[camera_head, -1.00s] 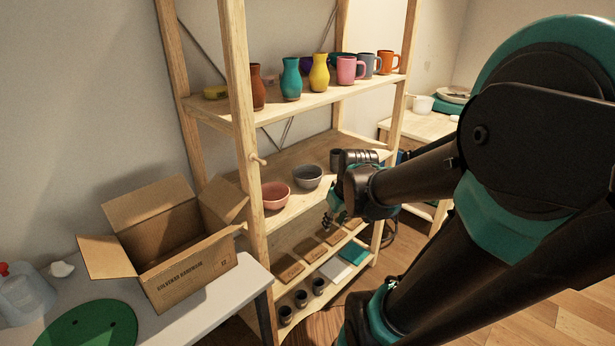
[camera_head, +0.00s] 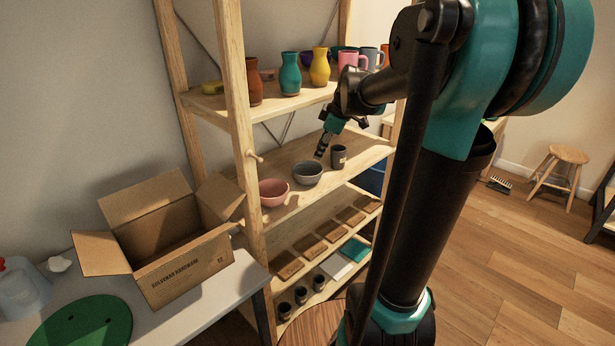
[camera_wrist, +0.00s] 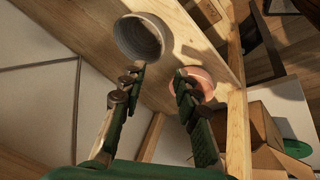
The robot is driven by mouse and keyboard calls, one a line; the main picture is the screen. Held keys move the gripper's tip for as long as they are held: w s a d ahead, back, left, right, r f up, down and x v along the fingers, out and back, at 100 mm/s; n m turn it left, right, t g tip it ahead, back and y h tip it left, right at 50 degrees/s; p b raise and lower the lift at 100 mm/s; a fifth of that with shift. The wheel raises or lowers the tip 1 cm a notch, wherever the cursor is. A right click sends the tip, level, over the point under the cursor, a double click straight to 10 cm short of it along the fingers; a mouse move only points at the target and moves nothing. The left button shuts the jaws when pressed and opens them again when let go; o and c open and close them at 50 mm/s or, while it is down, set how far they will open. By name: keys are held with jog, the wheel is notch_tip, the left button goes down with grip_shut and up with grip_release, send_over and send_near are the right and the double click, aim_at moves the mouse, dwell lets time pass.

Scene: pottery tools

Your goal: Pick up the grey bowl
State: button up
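The grey bowl (camera_head: 307,174) stands upright on the middle shelf, between a pink bowl (camera_head: 273,192) and a dark grey cup (camera_head: 338,157). In the wrist view the grey bowl (camera_wrist: 139,38) is at the top, beyond the fingertips, with its inside showing. My gripper (camera_head: 321,152) is above the grey bowl's far right side, pointing down at it. In the wrist view its two fingers (camera_wrist: 158,73) are apart with nothing between them. The left fingertip looks close to the bowl's rim; I cannot tell whether it touches.
The shelf board (camera_head: 286,212) has wooden uprights, one (camera_head: 241,130) near the pink bowl. The upper shelf holds vases and mugs, including a teal vase (camera_head: 290,75). A cardboard box (camera_head: 176,250) stands on the table at left. Tiles and small dark cups fill the lower shelves.

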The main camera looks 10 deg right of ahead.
send_near(304, 178)
jog(key=x, duration=0.5)
jog(key=shift+w+d, duration=0.25)
jog(key=shift+w, duration=0.05)
jog(key=shift+x, duration=2.75)
jog(key=shift+s+a, duration=0.15)
jog(key=shift+a, duration=0.05)
grip_shut()
jog(key=shift+r, duration=0.1)
